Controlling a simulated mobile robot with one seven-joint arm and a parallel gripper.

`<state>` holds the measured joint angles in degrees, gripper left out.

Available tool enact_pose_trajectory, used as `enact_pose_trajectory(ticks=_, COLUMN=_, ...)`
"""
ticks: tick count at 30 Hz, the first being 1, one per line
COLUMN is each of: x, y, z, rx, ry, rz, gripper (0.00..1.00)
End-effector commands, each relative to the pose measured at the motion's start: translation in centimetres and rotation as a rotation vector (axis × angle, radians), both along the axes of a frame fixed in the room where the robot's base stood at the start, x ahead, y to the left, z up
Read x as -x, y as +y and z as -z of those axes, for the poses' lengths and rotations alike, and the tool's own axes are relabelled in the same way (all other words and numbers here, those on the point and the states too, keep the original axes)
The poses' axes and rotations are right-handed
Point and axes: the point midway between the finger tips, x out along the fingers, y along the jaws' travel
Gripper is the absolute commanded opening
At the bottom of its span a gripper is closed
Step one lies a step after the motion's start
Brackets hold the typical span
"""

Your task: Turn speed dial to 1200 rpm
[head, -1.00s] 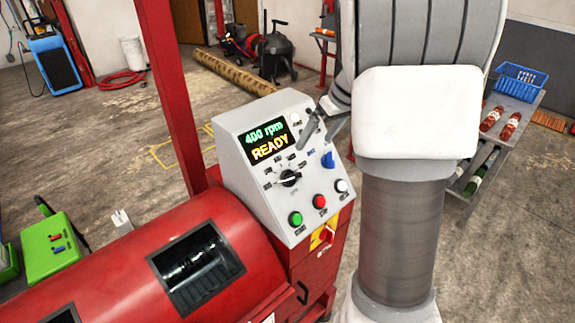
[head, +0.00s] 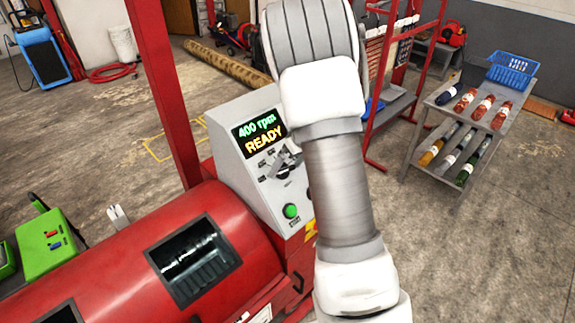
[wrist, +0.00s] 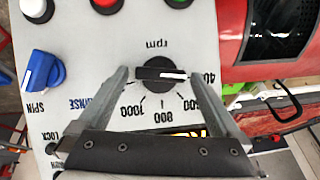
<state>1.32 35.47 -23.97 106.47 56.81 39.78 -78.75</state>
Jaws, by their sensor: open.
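The black speed dial (wrist: 158,76) is on the sloped grey panel (head: 228,140). Its white pointer line points toward the 400 mark at the right of the wrist view. Labels 600, 800 and 1000 also show; I cannot see 1200. The display (head: 259,134) reads 400 rpm READY. My gripper (wrist: 156,75) is open, with one finger on each side of the dial, and gaps show between the fingers and the knob. In the head view, my gripper (head: 284,166) is over the dial area, and my arm covers the panel's right part.
A blue spin/rinse knob (wrist: 42,71) sits beside the dial, with white and red buttons (wrist: 107,4) near it. The green button (head: 291,211) is below the dial. The red drum machine (head: 130,255) adjoins the panel. A bottle shelf (head: 490,125) stands at the right.

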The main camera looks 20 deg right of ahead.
Motion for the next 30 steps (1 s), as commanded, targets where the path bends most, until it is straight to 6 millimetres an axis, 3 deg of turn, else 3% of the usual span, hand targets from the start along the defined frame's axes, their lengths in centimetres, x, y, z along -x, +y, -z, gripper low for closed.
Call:
enact_pose_trajectory(ticks=8, x=-0.03, y=0.02, z=0.11, rx=0.0, ry=0.0, rz=0.0, gripper=1.0)
enact_pose_trajectory(ticks=21, x=0.0, y=0.0, z=0.09, rx=0.0, ry=0.001, rz=0.0, gripper=0.21)
enact_pose_trajectory(ticks=30, x=0.0, y=-0.13, z=0.25, rx=-0.024, ry=0.01, rz=0.024, gripper=0.19)
